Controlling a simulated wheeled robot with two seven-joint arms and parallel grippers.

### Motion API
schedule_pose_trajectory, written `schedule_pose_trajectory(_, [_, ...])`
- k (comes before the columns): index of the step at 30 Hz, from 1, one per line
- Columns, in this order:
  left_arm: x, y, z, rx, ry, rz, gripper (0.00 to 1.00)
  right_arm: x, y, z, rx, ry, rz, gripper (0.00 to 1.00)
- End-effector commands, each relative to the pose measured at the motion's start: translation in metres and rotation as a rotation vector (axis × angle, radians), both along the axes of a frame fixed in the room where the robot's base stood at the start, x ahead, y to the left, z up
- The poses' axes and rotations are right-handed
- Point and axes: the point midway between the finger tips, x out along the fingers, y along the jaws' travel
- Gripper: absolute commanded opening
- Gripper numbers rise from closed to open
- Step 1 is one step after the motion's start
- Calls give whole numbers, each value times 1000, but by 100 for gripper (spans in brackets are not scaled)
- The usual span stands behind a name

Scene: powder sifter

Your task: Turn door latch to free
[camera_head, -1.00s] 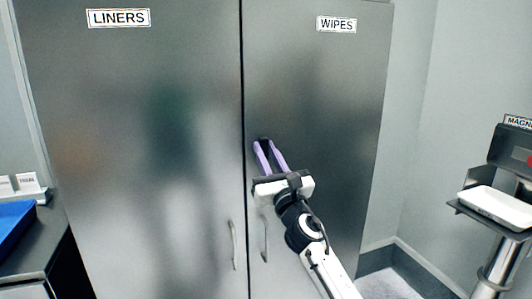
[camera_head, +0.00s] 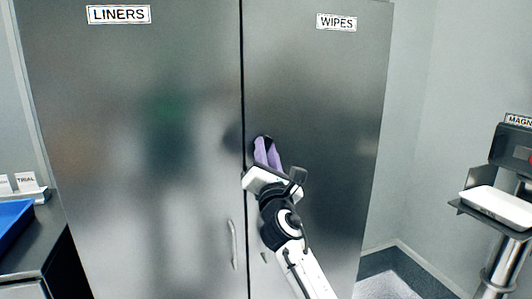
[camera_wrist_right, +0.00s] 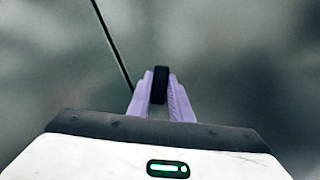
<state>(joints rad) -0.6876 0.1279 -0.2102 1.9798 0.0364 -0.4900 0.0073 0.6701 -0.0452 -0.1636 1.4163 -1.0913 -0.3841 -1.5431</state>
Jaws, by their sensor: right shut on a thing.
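The door latch (camera_head: 262,139) is a small dark piece on the right cabinet door, close to the seam between the two doors. My right gripper (camera_head: 266,152) has its purple fingers shut on it. In the right wrist view the latch (camera_wrist_right: 160,85) shows as a black upright bar between the purple fingertips (camera_wrist_right: 160,98). The fingers hide part of the latch in the head view. My left gripper is not in view.
The left door (camera_head: 120,130) is marked LINERS and the right door (camera_head: 335,110) WIPES. A vertical handle (camera_head: 233,245) is on the left door. A blue tray (camera_head: 12,222) lies on a counter at left. A stand with a white pan (camera_head: 498,205) is at right.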

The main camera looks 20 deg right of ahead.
Motion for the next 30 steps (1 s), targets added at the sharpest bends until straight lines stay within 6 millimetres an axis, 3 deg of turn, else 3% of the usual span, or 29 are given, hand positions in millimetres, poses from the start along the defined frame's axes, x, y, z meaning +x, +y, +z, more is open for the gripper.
schedule_pose_trajectory(30, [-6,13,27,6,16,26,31,0,1,4,896,33,1,0])
